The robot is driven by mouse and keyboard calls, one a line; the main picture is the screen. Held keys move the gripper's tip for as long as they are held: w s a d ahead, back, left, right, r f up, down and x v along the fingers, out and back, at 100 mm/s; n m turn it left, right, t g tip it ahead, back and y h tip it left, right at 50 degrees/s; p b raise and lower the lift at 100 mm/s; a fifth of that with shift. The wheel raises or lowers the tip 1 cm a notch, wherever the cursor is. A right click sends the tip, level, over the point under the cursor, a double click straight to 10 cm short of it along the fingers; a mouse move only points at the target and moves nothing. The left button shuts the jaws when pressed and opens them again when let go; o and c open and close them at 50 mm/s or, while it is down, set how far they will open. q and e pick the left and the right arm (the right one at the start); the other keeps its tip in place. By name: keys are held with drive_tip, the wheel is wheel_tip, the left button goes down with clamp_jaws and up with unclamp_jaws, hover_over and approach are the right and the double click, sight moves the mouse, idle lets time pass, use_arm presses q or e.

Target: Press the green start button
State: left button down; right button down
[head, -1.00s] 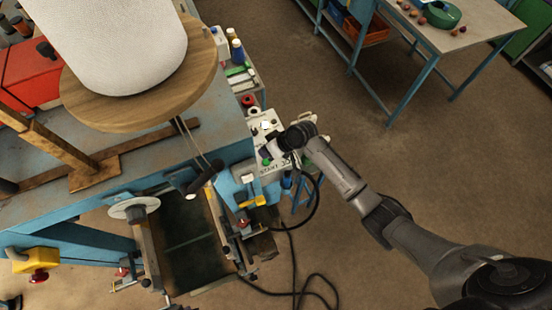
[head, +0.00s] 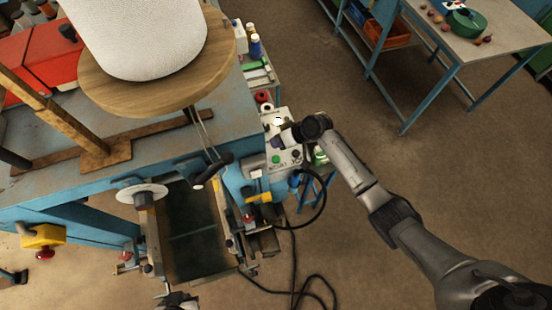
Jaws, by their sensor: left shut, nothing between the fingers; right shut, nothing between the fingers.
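The green start button (head: 276,159) is a small round button on the pale control box (head: 285,160), beside lettering that reads like START. My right gripper (head: 283,140) hangs over the far part of the box, just above the button in the picture. It is shut and empty, and its fingers are small and partly hidden by its own wrist. I see a gap in the picture between the fingertips and the button. My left gripper (head: 178,300) shows only in part at the bottom edge, and it is shut.
The blue machine frame (head: 70,228) carries a round wooden plate (head: 215,60) with a white sack (head: 140,40). A black cable (head: 292,255) loops on the floor. A yellow box with a red knob (head: 45,238) is at left.

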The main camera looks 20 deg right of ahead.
drive_tip(key=b, duration=0.6)
hover_over(277, 158)
wheel_tip(277, 158, down, 7)
drive_tip(key=shift+f, duration=0.1)
drive_tip(key=shift+w+f, duration=0.1)
drive_tip(key=shift+f, duration=0.3)
idle(0.9)
drive_tip(key=shift+f, duration=0.15)
idle(0.4)
drive_tip(key=shift+f+b, duration=0.15)
drive_tip(key=shift+b, duration=0.2)
drive_tip(key=shift+f, duration=0.15)
drive_tip(key=shift+f, duration=0.1)
